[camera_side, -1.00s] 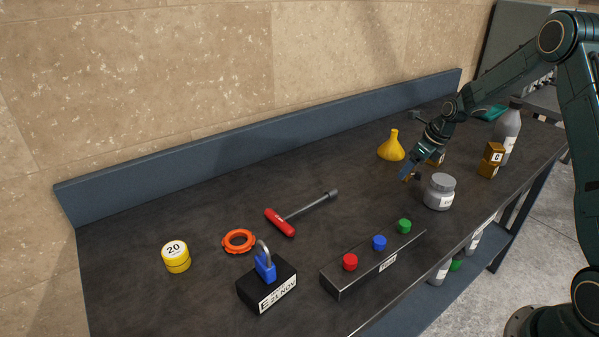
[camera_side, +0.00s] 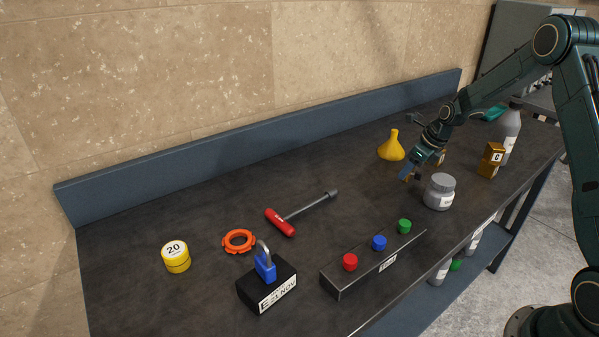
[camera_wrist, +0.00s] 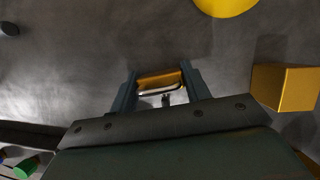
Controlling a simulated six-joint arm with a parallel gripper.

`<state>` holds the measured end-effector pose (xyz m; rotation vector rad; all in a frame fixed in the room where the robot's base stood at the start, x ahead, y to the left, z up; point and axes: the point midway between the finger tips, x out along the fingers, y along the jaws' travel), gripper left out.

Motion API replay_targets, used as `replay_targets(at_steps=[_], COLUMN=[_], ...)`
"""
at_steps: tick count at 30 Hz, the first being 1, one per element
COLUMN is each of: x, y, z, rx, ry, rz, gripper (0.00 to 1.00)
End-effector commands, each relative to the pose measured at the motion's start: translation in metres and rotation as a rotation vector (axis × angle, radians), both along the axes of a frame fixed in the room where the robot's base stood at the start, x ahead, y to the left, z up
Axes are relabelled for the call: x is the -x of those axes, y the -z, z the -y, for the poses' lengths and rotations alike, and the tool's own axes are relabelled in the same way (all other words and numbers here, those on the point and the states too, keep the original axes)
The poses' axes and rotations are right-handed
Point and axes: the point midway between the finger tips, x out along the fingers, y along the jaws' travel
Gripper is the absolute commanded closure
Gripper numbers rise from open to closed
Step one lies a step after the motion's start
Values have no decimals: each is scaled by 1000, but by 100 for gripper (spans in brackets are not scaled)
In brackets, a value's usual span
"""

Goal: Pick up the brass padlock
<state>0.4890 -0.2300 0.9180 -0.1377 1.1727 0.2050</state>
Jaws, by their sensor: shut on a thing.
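The brass padlock (camera_wrist: 163,79) shows in the wrist view between my fingers, a gold body with a silver shackle toward me. My gripper (camera_wrist: 160,77) is shut on it, with one finger on each side of the body. In the side view my gripper (camera_side: 409,174) is low over the bench, between the yellow funnel and the grey jar. There the padlock is small and mostly hidden by the fingers. I cannot tell whether it still touches the bench.
A yellow funnel (camera_side: 391,147) stands behind my gripper and a grey jar (camera_side: 439,192) stands in front. Stacked brass blocks (camera_side: 490,161) and a grey bottle (camera_side: 508,132) are to the right. A button box (camera_side: 350,282) and blue padlock (camera_side: 265,268) are to the left.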

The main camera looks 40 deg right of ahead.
Motion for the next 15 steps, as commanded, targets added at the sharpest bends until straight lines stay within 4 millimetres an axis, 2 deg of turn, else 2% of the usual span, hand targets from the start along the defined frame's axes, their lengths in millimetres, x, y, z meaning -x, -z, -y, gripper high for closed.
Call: replay_targets(at_steps=[8, 15], x=[-1, -1], y=[-2, -16], z=[0, 1], rx=[1, 2], ry=[1, 0], rz=[2, 5], gripper=[83, 83])
